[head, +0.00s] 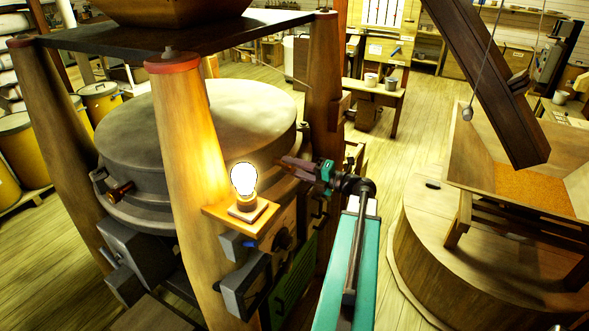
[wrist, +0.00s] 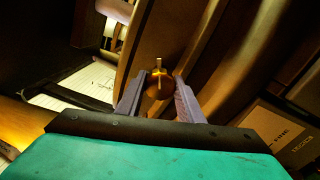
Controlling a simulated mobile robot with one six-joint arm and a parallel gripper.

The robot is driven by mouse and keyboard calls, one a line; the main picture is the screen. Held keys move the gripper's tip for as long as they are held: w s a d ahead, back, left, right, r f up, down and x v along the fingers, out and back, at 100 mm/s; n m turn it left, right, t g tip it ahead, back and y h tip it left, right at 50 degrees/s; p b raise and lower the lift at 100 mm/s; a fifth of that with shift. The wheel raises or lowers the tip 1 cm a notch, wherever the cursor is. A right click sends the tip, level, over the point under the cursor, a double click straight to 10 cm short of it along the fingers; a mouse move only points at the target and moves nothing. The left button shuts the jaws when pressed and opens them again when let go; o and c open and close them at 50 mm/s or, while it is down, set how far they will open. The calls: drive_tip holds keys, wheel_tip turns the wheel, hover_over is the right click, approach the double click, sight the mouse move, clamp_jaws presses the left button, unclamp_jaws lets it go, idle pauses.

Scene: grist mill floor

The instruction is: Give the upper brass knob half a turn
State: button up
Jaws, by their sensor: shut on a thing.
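A small brass knob (wrist: 158,86) with a pale upright line on its face shows in the wrist view, in front of the curved brown casing. My gripper (wrist: 160,92) has one purple finger on each side of the knob and is shut on it. In the head view my gripper (head: 284,163) reaches the right side of the round grey millstone casing (head: 190,120). I cannot tell how far the knob is turned.
A thick wooden post (head: 190,180) and a lit bulb (head: 243,180) on a small wooden shelf (head: 262,222) stand left of my arm. A dark knob (head: 283,239) sits below. A wooden bin (head: 520,150) stands at right. A lettered panel (wrist: 275,135) is close by the right finger.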

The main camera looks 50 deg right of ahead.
drive_tip(key=shift+f, duration=0.1)
drive_tip(key=shift+m, duration=1.2)
drive_tip(key=o, duration=1.3)
drive_tip(key=b+v, duration=0.4)
drive_tip(key=v, duration=1)
drive_tip(key=shift+b, duration=0.3)
